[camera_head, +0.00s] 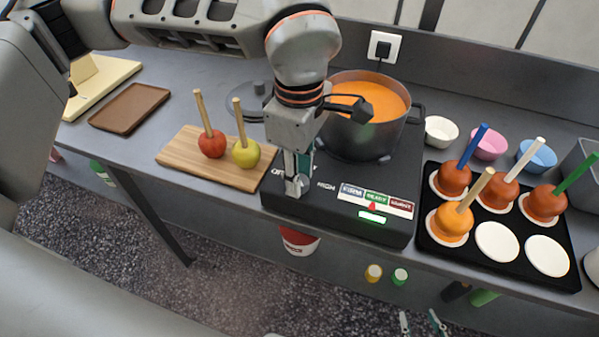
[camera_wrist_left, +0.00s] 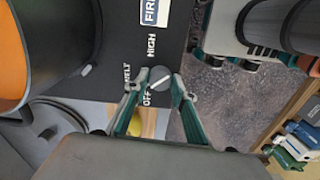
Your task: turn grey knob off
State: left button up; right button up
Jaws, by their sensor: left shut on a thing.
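The grey knob (camera_wrist_left: 160,80) is on the front of the black hob (camera_wrist_left: 110,90), beside the printed words OFF, MELT and HIGH. Its white pointer line slants, with its lower-left end near OFF. My left gripper (camera_wrist_left: 157,84) is shut on the knob, one finger on each side. In the head view my left gripper (camera_head: 297,185) points down at the hob's front left corner and hides the knob. My right gripper (camera_head: 421,322) is at the bottom edge of the head view, fingertips apart, away from the hob.
A pot (camera_head: 362,135) of orange liquid stands on the hob. The panel shows a red marker and a lit green light (camera_head: 372,217). A wooden board (camera_head: 190,170) with two stick apples is left. A black tray (camera_head: 495,262) of coated apples is right, with small bowls behind.

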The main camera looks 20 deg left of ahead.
pick_arm(q)
jog(key=n, duration=0.5)
jog(key=shift+n, duration=0.4)
dwell(0.3)
jog(key=o, duration=1.1)
jog(key=shift+r, duration=0.1)
notch_tip(320, 180, up, 12)
jog(key=shift+f, duration=0.1)
